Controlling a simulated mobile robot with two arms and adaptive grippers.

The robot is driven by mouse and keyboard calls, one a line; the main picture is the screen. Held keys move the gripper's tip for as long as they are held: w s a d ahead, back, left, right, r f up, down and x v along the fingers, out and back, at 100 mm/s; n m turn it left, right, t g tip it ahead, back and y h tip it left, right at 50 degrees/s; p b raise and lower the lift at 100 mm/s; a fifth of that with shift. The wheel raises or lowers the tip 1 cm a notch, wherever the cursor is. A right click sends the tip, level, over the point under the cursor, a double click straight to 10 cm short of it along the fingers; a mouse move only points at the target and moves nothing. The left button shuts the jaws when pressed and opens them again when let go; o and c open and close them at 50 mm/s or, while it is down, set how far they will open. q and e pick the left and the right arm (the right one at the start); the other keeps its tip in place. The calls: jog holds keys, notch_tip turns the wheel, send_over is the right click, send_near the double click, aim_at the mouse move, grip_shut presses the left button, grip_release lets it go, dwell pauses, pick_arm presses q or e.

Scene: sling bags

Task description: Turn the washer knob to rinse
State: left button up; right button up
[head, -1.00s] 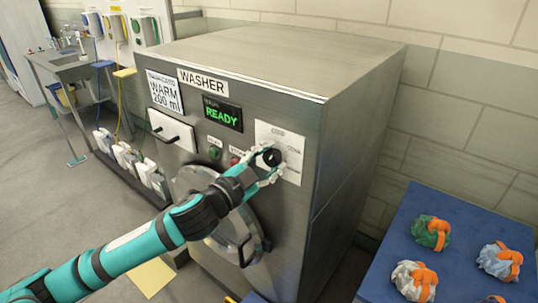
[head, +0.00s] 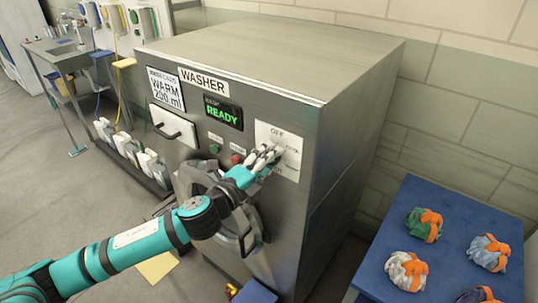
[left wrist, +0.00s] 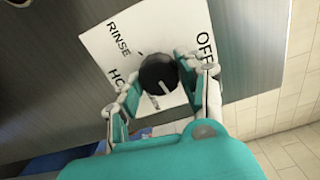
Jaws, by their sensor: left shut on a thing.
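The washer (head: 310,75) is a grey metal box with a dial plate (head: 290,136) at the right of its front. In the left wrist view, the black knob (left wrist: 158,72) has a white mark pointing to the lower right. The white plate shows RINSE at upper left, OFF at right and a partly covered word at lower left. My left gripper (head: 265,158) is shut on the knob, with its fingers on either side (left wrist: 162,80). In the head view the gripper hides the knob. My right gripper is not in view.
The display (head: 223,112) reads READY. A green button (head: 214,149) and a red button (head: 237,158) sit left of the dial, above the round door. A blue table (head: 385,255) with several tied bags stands at right. A sink (head: 60,48) is at far left.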

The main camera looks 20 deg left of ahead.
pick_arm(q)
jog(key=shift+w+a+f+m+p, duration=0.15)
jog(key=shift+m+p, duration=2.45)
jog(key=shift+m, duration=5.35)
jog(key=shift+s+a+f+m+p, duration=0.15)
jog(key=shift+m+p, duration=2.4)
jog(key=shift+m, duration=5.4)
jog(key=shift+w+r, duration=0.1)
jog(key=o, duration=1.1)
jog(key=shift+r, duration=0.1)
jog(key=shift+o, duration=0.2)
